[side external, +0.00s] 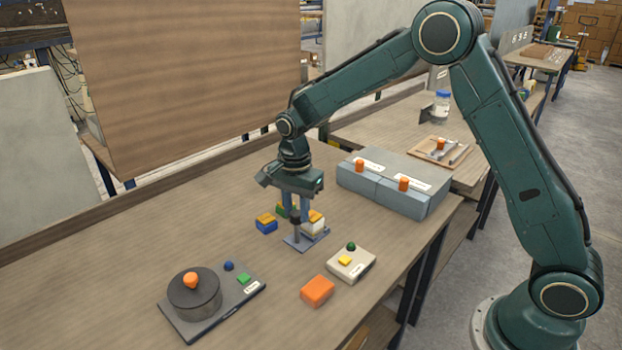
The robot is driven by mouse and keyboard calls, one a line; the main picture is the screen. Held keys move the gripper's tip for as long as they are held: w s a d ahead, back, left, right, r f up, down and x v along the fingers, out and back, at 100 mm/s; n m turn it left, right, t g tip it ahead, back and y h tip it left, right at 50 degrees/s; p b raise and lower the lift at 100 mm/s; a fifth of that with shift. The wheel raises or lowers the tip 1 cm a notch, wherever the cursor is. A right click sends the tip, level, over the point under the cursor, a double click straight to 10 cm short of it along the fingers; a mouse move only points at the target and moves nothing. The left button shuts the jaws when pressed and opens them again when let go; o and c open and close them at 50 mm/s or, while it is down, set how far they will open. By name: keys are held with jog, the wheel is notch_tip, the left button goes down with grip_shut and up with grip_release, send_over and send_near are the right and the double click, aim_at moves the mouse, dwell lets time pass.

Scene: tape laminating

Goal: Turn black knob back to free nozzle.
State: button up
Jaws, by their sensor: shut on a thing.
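My gripper (296,217) points straight down over the middle of the table, its two blue-grey fingers close together. It is shut on the top of a short black upright knob (295,232). The knob stands on a small grey plate (311,241) on the table. The fingers hide much of the knob's top, and I cannot tell its turned angle. A white piece with an orange-yellow top (315,224) sits just right of the fingers, at the plate's edge. I cannot make out a nozzle for certain.
A blue and orange block (266,224) lies close on the left. A white button box (351,263) and orange block (317,290) are at front right. A dark drum (194,293) stands front left. Grey cases (395,184) stand behind right. The table's left is clear.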

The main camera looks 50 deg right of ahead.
jog(key=shift+n, duration=0.4)
jog(key=n, duration=1.7)
jog(key=shift+r, duration=0.1)
jog(key=o, duration=1)
jog(key=shift+c, duration=0.2)
jog(key=shift+r, duration=0.1)
